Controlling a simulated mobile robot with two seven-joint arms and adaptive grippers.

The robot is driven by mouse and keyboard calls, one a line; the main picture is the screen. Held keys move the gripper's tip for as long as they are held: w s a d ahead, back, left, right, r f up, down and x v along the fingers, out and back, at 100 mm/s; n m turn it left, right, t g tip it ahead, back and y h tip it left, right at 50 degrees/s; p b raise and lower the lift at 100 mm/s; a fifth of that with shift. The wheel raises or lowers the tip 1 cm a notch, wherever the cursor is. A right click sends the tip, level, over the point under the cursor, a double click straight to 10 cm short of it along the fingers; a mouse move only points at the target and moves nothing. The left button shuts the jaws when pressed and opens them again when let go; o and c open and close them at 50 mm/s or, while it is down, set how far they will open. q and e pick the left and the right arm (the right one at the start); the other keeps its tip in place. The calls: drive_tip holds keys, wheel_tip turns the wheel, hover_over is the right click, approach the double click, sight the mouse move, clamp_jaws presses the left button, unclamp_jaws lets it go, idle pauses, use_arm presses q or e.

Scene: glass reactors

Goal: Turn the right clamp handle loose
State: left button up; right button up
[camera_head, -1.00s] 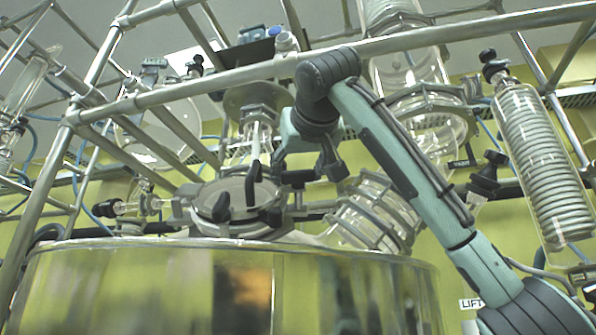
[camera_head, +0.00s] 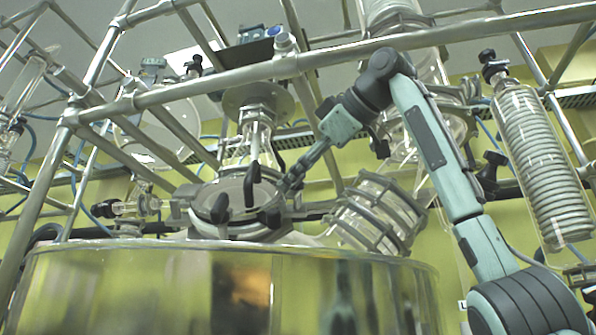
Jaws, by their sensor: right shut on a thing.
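The reactor lid (camera_head: 240,195) sits on top of the large shiny vessel (camera_head: 130,285) and carries black clamp handles. One black handle (camera_head: 220,208) is at the lid's front left, and another upright black handle (camera_head: 252,186) is near the middle. My right gripper (camera_head: 285,188) reaches down from the upper right to the lid's right edge. It is shut on the right clamp handle, which is mostly hidden behind the fingers. My left gripper is not in view.
A glass coil condenser (camera_head: 545,165) hangs at the far right. A glass column (camera_head: 258,135) rises behind the lid.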

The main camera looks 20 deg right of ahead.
drive_tip(key=shift+n+g+y, duration=0.3)
drive_tip(key=shift+n+g, duration=1.6)
drive_tip(key=shift+n, duration=0.7)
drive_tip(key=o, duration=1.2)
drive_tip(key=shift+c, duration=0.2)
drive_tip(key=shift+s+d+r, duration=0.1)
drive_tip(key=shift+s+r, duration=0.05)
drive_tip(key=shift+r, duration=0.05)
drive_tip(key=s+d, duration=0.6)
drive_tip(key=s, duration=0.5)
drive_tip(key=shift+d+r, duration=0.15)
drive_tip(key=shift+d, duration=0.05)
drive_tip(key=shift+w, duration=0.1)
